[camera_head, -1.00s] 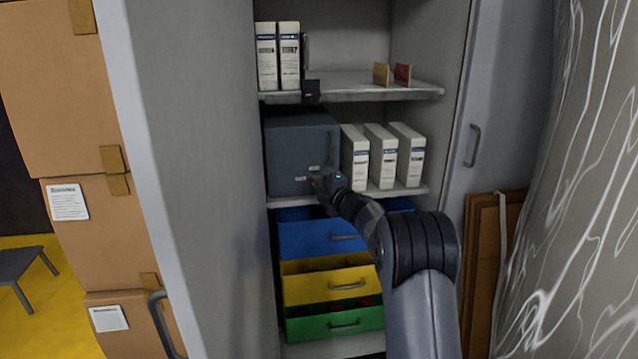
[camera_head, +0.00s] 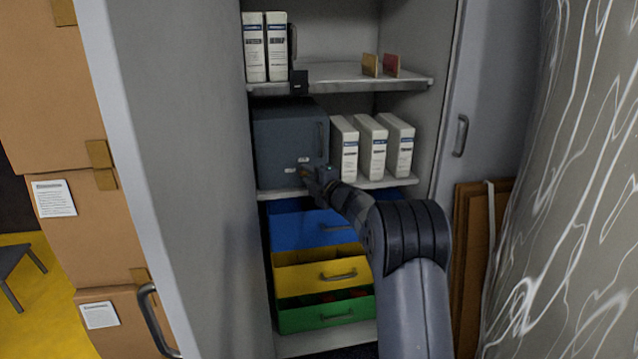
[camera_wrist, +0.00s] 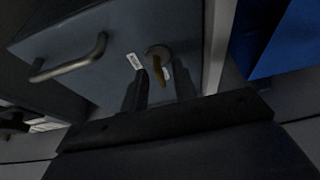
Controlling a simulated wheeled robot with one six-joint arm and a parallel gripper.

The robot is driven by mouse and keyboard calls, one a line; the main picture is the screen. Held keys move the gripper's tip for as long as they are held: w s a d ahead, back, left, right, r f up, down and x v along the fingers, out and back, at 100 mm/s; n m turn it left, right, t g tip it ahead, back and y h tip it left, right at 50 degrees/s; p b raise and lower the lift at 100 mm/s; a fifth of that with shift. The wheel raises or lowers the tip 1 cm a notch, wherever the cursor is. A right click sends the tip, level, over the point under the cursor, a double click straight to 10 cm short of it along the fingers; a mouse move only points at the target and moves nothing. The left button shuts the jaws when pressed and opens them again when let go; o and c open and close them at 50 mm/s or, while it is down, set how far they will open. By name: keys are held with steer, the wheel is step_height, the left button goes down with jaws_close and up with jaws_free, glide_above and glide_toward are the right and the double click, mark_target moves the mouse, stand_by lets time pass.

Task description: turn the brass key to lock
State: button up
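A dark blue-grey metal box (camera_head: 275,145) stands on the middle shelf, with its door shut. The key also shows as a small brass spot in the head view (camera_head: 303,172). My gripper (camera_wrist: 161,88) is at the lock, one finger on each side of the key. A gap shows between the fingers and the key, so the gripper looks open around it. In the head view my gripper (camera_head: 312,178) partly hides the lock area.
White binders (camera_head: 371,147) stand right of the box. Blue (camera_head: 305,228), yellow (camera_head: 318,273) and green (camera_head: 325,314) drawers lie below the shelf. A grey cabinet door (camera_head: 185,170) is at left, and a patterned grey surface (camera_head: 560,200) at right.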

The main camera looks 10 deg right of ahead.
steer(key=v, duration=1)
steer(key=shift+p, duration=0.3)
steer(key=shift+s, duration=0.1)
steer(key=x, duration=1)
steer(key=shift+w+a+b, duration=0.15)
steer(key=shift+w+b, duration=0.2)
